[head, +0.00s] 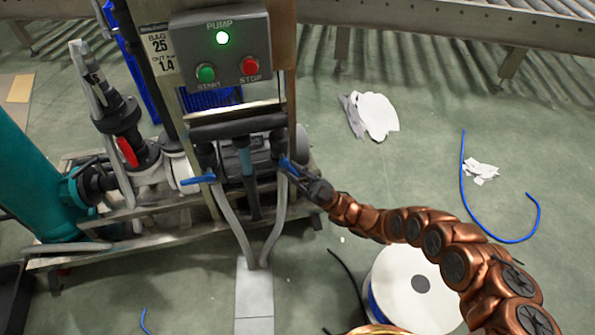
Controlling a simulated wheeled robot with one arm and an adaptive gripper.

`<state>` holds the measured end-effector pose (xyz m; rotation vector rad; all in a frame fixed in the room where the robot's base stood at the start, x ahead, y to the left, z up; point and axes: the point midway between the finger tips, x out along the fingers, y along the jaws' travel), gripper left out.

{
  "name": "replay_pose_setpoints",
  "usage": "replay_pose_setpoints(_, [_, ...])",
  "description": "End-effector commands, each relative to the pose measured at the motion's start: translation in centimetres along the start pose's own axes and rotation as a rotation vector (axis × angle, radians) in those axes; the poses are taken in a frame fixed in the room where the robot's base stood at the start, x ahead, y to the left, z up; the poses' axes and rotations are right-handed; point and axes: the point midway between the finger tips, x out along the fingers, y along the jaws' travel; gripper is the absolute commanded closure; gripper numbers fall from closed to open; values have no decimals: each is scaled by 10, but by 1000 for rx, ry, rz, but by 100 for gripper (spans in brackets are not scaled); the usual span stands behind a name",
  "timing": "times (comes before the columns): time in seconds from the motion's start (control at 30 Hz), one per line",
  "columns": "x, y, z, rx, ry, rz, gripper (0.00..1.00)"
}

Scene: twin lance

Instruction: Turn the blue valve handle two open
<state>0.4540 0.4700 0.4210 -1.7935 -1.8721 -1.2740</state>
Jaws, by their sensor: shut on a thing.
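Two blue valve handles sit on the grey hoses below the pump control box. The left blue handle (198,180) points left and lies about level. The right blue handle (287,165) slants down to the right. My gripper (297,173) is at the right handle and shut on its outer end. The fingers partly hide that end. My copper-coloured arm reaches in from the lower right. I cannot tell from this view which handle is numbered two.
The control box (220,50) shows a lit green lamp, a green START button (206,73) and a red STOP button (250,66). A white spool (410,285) stands close below my arm. Paper scraps (370,115) and a blue hose piece (465,190) lie on the green floor.

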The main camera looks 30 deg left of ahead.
Motion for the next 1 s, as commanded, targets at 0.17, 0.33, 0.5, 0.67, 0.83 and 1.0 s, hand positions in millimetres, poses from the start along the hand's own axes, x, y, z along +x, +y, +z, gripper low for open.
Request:
replay_pose_setpoints(0.17, [1,0,0,-1,-1,-1,100])
replay_pose_setpoints(0.33, [1,0,0,-1,-2,-1,73])
replay_pose_setpoints(0.5, [0,1,0,-2,-2,0,58])
replay_pose_setpoints(0.67, [0,1,0,-2,-2,0,58])
replay_pose_setpoints(0.83, [-2,1,0,-2,-2,0,58])
replay_pose_setpoints(1.0, [-18,2,0,-3,-1,1,58])
